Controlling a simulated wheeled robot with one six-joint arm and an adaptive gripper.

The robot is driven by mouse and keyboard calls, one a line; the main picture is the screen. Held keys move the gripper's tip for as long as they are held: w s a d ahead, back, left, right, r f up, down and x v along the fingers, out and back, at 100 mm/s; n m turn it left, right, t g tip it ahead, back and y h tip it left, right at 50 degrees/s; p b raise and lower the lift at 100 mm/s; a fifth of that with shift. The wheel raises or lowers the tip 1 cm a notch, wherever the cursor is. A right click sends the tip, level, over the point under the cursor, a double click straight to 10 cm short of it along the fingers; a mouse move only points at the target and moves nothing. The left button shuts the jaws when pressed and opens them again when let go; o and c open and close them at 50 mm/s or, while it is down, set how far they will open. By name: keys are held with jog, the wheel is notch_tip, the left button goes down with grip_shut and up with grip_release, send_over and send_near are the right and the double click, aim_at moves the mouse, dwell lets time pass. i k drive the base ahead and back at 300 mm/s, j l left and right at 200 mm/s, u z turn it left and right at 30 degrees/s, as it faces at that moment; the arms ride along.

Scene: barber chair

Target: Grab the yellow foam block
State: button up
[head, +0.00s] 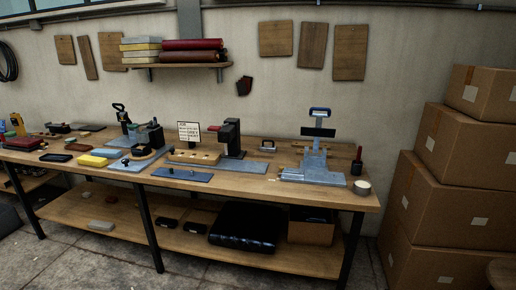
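A small yellow block (93,160) lies flat on the left part of the wooden workbench (270,186), near its front edge. A dark flat item (56,157) lies just left of it, and a blue-grey plate (127,162) lies just right of it. The block's top and front side show, with nothing in front of it. My gripper does not show in this view.
Stamping tools (229,140) and a blue press (315,165) stand along the bench. Stacked cardboard boxes (463,170) block the right side. The lower shelf (180,243) holds a black case (244,227). Bare concrete floor (110,264) shows in front.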

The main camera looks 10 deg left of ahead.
aim_at(86, 160)
jog(key=i+u, duration=0.25)
jog(key=i, duration=0.3)
jog(key=i+l+u, duration=0.25)
jog(key=i, duration=0.35)
jog(key=i+l+u, duration=0.2)
jog(key=i, duration=0.35)
jog(key=i+j+u, duration=0.25)
jog(key=i+u, duration=0.7)
jog(key=i+j, duration=0.25)
jog(key=i, duration=0.15)
jog(key=i+j+u, duration=0.1)
jog(key=i, duration=0.25)
jog(key=j, duration=0.1)
